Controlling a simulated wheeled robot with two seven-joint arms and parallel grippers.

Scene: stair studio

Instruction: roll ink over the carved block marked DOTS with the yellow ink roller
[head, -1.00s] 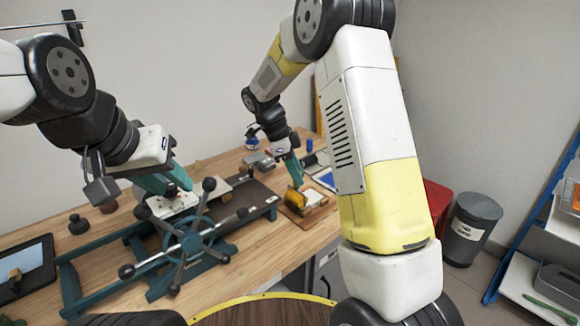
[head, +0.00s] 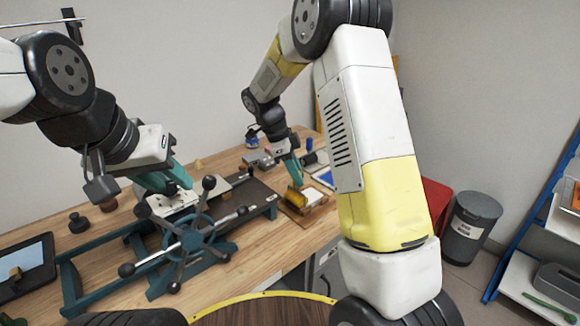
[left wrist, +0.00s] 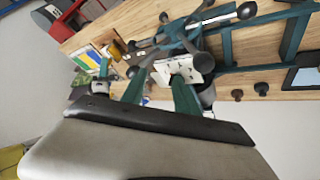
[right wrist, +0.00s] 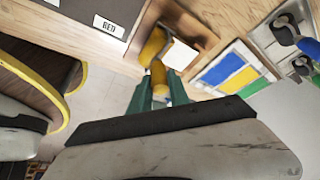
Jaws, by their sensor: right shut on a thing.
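The yellow ink roller (head: 297,198) is at a small wooden holder (head: 318,207) near the table's right edge. My right gripper (head: 297,182) is at it from above. In the right wrist view the fingers (right wrist: 158,100) are shut on the roller's yellow part (right wrist: 158,76). My left gripper (head: 182,184) is over a pale block (head: 170,206) behind the press wheel. In the left wrist view its fingers (left wrist: 160,84) are apart, beside a white block with dark dots (left wrist: 178,66). No DOTS label is readable, and the fingers partly hide the block.
The press wheel (head: 188,240) with black knobs stands close in front of the left gripper. A dark plate (head: 250,195) lies between the grippers; its label reads RED (right wrist: 107,27) in the right wrist view. A tablet-like panel (head: 30,262) lies at left. A bin (head: 470,228) stands at right.

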